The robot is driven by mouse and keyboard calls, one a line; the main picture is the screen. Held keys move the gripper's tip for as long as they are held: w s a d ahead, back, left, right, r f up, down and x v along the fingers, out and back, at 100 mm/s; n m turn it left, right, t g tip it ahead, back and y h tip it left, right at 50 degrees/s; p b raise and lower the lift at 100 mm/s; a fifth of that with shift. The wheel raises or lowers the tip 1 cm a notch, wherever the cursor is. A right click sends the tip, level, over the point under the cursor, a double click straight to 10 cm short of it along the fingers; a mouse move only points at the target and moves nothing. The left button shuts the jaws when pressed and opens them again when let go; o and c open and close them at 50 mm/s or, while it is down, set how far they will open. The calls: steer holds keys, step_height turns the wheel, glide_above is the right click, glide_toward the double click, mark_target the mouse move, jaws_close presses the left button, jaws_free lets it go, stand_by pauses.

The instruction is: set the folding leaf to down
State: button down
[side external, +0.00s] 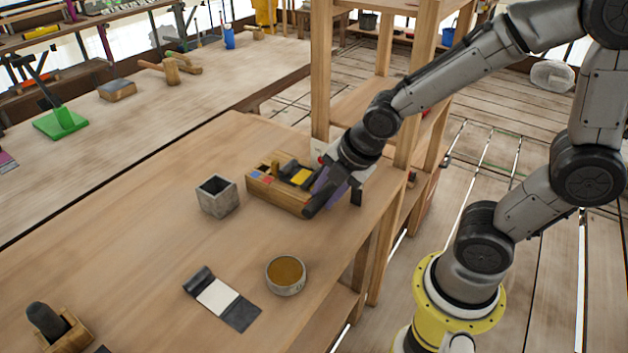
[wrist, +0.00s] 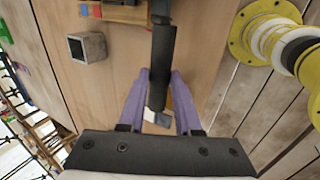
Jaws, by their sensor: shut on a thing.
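My gripper (wrist: 160,73) has purple fingers. In the wrist view they are closed around a dark bar (wrist: 163,50), which runs lengthwise between them. In the side view my gripper (side external: 325,185) is at the right end of a wooden box (side external: 272,194), and the dark bar (side external: 314,208) slants down toward the bench in front of it. Whether the bar touches the box or bench is unclear. I cannot tell for sure which part is the folding leaf. A flat dark-and-white piece (side external: 221,296) with a raised end lies on the bench, partly visible between my fingers (wrist: 157,118).
A grey hollow cube (side external: 217,197) stands left of the box. A round bowl with ochre contents (side external: 286,275) sits near the bench's front edge. A wooden block holding a dark rounded piece (side external: 62,330) is at lower left. Wooden shelf posts (side external: 321,70) rise behind my gripper.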

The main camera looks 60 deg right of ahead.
steer(key=shift+t, duration=0.6)
steer(key=shift+s+d+f, duration=0.1)
steer(key=shift+s+f, duration=0.75)
steer(key=shift+f, duration=0.45)
steer(key=shift+s+a+f, duration=0.1)
steer(key=shift+s+f, duration=0.75)
steer(key=shift+f, duration=0.45)
steer(key=shift+s+d+f, duration=0.1)
steer(key=shift+s+f, duration=0.75)
steer(key=shift+f, duration=0.45)
steer(key=c, duration=0.6)
jaws_free()
steer(key=shift+r, duration=0.15)
